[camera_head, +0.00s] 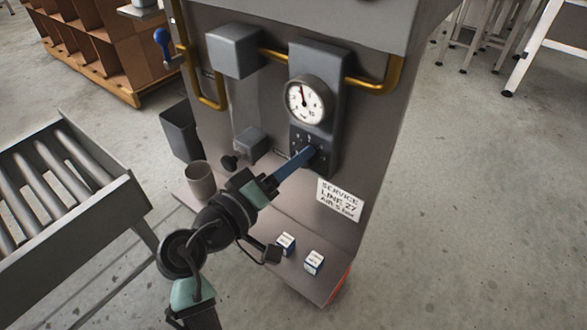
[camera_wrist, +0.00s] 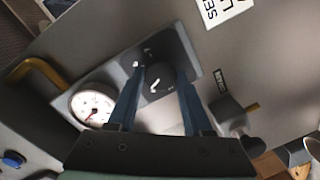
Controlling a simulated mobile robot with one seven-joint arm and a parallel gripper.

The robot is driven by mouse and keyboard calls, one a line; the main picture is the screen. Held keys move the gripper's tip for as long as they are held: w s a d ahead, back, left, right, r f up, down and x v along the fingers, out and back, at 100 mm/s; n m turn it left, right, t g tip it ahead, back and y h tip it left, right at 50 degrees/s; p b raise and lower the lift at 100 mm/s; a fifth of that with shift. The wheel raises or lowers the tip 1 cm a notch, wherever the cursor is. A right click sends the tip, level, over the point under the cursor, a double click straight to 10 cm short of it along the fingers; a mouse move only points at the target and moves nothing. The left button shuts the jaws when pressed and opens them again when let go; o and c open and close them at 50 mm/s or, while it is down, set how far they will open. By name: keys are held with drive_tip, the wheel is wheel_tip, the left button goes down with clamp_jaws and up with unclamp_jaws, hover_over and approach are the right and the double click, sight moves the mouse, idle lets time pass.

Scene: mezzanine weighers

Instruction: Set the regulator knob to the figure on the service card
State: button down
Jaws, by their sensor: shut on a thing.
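The regulator knob (camera_wrist: 160,80) is dark with a white pointer mark, on a dark panel (camera_head: 328,75) with small scale marks around it. My gripper (camera_head: 308,154) is shut on the knob, with one blue finger on each side; the wrist view shows this too. In the head view the fingers mostly hide the knob. The service card (camera_head: 340,199) is fixed below right and reads "SERVICE LINE 27 AIR 5 bar". The knob's exact setting is too small to read.
A yellow pipe (camera_head: 394,78) runs to the panel. A grey box (camera_head: 251,144) with a black knob sits left of it. A cup (camera_head: 200,180) and two small white-blue boxes (camera_head: 314,262) stand on the lower ledge. A roller conveyor (camera_head: 62,190) is at left.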

drive_tip(key=shift+f+m+b, duration=0.1)
drive_tip(key=shift+m+b, duration=1.2)
drive_tip(key=shift+m, duration=0.5)
drive_tip(key=shift+c, duration=1.6)
unclamp_jaws()
drive_tip(key=shift+s, duration=0.15)
drive_tip(key=p+v, duration=0.3)
drive_tip(key=v, duration=0.9)
drive_tip(key=shift+s, duration=0.45)
drive_tip(key=shift+a, duration=0.15)
